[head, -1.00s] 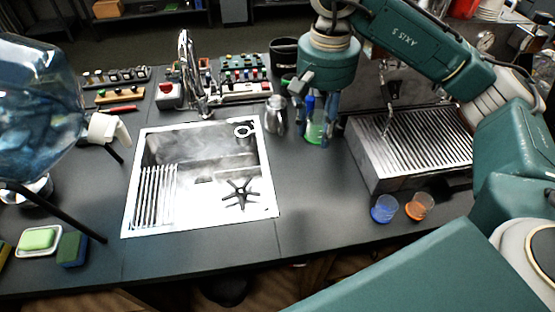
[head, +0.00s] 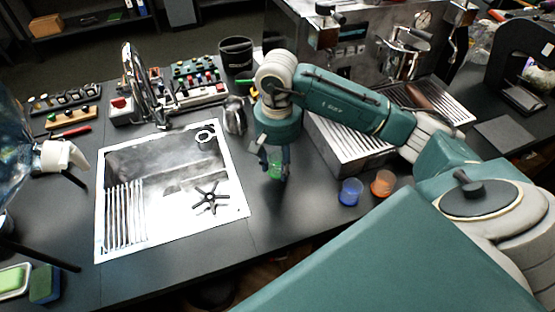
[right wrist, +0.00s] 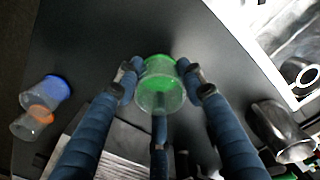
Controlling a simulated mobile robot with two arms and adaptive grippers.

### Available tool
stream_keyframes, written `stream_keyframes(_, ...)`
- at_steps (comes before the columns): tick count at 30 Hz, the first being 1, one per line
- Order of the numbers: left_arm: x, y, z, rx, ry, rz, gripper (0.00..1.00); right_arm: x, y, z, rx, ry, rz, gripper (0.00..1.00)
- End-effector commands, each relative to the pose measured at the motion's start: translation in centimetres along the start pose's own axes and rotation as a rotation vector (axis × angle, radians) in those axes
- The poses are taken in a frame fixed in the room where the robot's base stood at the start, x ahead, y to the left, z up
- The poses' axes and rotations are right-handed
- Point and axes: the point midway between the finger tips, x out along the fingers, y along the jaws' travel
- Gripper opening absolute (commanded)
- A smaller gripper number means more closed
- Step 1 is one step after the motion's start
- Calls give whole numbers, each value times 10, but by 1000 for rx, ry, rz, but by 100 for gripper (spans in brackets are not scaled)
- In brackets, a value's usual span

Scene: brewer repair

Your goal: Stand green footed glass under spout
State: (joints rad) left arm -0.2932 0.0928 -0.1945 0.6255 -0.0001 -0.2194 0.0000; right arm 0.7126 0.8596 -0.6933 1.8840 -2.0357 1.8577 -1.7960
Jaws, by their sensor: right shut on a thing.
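The green footed glass (head: 275,171) is between the fingers of my right gripper (head: 274,166), left of the espresso machine's slatted drip tray (head: 340,150). In the right wrist view the glass (right wrist: 160,86) is clear with a green part, and the blue fingers of the gripper (right wrist: 162,82) close around it. I cannot tell how high its bottom is above the counter. The espresso machine (head: 345,55) stands at the back right, with a spout area (head: 402,60) above the tray. My left gripper is not in view.
A blue glass (head: 350,192) and an orange glass (head: 382,184) stand in front of the drip tray. A steel pitcher (head: 235,117) stands behind and left of my gripper. A sink (head: 235,195) is to the left. Dark counter (head: 290,215) in front is clear.

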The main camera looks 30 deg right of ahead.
Motion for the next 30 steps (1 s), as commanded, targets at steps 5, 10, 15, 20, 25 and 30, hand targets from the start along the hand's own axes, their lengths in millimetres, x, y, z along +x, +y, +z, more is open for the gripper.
stream_keyframes(5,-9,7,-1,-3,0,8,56,23,0,2,1,-5,2,7)
stream_keyframes(10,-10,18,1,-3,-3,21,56,35,0,1,-1,-1,0,7)
stream_keyframes(15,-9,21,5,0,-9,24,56,36,0,0,-1,0,0,7)
stream_keyframes(20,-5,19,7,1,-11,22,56,39,0,0,-1,0,0,41)
stream_keyframes(25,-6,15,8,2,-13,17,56,38,0,0,-1,0,1,58)
stream_keyframes(30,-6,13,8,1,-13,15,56,38,0,1,-1,-1,0,58)
